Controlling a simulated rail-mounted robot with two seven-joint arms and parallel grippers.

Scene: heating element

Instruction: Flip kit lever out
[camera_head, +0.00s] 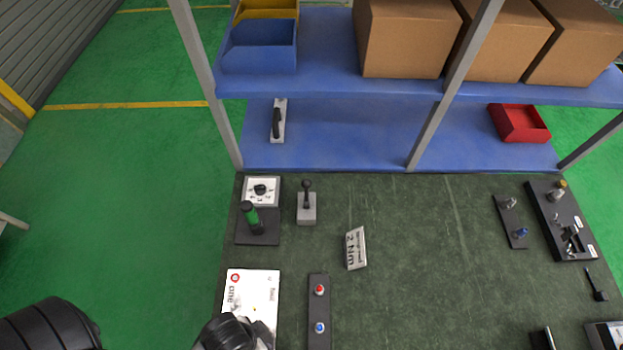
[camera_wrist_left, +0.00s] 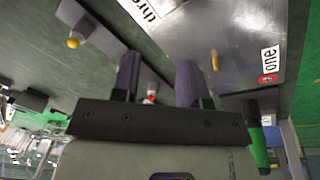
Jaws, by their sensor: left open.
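A pale metal plate or box (camera_head: 262,287) with a "one" label lies at the near left of the bench. It fills the upper right of the left wrist view (camera_wrist_left: 235,30), with a small yellow peg or lever (camera_wrist_left: 214,60) on it. I cannot tell for certain which part is the kit lever. My left gripper (camera_wrist_left: 157,78) is open, its two fingers apart beside the plate, nothing seen held. In the head view a dark part of my left arm covers the plate's near edge. My right gripper is not in view.
A green-handled lever (camera_head: 250,217) and an upright black lever (camera_head: 307,192) stand behind the plate. A strip with red and blue buttons (camera_head: 319,305) lies to its right. A "2 Nm" sign (camera_head: 355,248) is mid-bench. A dark fixture board (camera_head: 548,213) lies at right. Shelves (camera_head: 340,150) border the back.

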